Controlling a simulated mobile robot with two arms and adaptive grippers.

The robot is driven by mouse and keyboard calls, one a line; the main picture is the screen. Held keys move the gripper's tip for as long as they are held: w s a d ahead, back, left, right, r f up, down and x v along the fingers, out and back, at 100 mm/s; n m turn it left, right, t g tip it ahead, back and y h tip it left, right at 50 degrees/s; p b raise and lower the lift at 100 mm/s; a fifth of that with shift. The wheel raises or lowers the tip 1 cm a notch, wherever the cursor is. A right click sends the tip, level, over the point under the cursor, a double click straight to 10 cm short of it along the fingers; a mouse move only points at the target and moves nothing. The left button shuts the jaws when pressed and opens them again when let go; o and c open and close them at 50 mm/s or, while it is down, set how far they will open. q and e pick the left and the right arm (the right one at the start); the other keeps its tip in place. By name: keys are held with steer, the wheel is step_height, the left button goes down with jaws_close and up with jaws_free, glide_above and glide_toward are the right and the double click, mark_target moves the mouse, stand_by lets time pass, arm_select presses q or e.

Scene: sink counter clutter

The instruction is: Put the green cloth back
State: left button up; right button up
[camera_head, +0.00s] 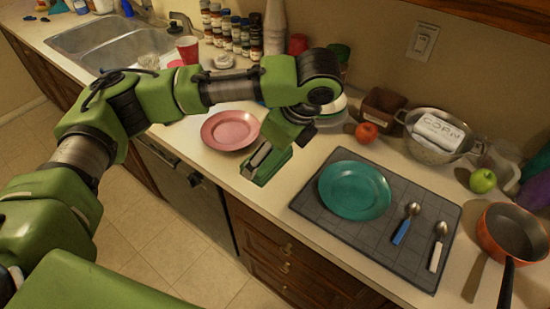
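My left arm reaches in from the left over the counter. Its gripper (262,162) points down at the counter's front edge, just right of the pink plate (230,130). A flat green patch shows at the fingertips; I cannot tell whether it is part of the green gripper or cloth, nor whether the fingers are open. No green cloth is clearly identifiable. A green item (538,162) is cut off by the right edge, above a purple item (533,192); its kind is unclear. My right gripper is not in view.
A teal plate (354,190) and two spoons lie on a grey mat (335,225). An orange pan (515,232), green apple (483,181), red apple (366,132) and colander (430,150) stand to the right. The sink (95,38) and several jars are at the back left.

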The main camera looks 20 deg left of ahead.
arm_select(q)
steer(key=w, duration=0.1)
steer(key=w+f, duration=0.2)
steer(key=w, duration=0.1)
steer(key=shift+a+f, duration=0.1)
steer(key=shift+a, duration=0.15)
steer(key=w+f, duration=0.1)
steer(key=f, duration=0.1)
steer(key=w+f+p, duration=0.1)
steer(key=w+f, duration=0.1)
steer(key=shift+w+a, duration=0.15)
steer(key=shift+a, duration=0.05)
steer(key=shift+w+f, duration=0.4)
steer(key=shift+f, duration=0.05)
steer(key=shift+w+a+f+p, duration=0.1)
steer(key=shift+w+f+p, duration=0.15)
steer(key=shift+f+p, duration=0.15)
step_height(320, 180, down, 2)
steer(key=shift+f+p, duration=0.1)
steer(key=shift+p, duration=0.55)
steer(key=shift+f, duration=0.25)
steer(key=shift+s, duration=0.1)
steer(key=o, duration=0.9)
steer(key=shift+f, duration=0.15)
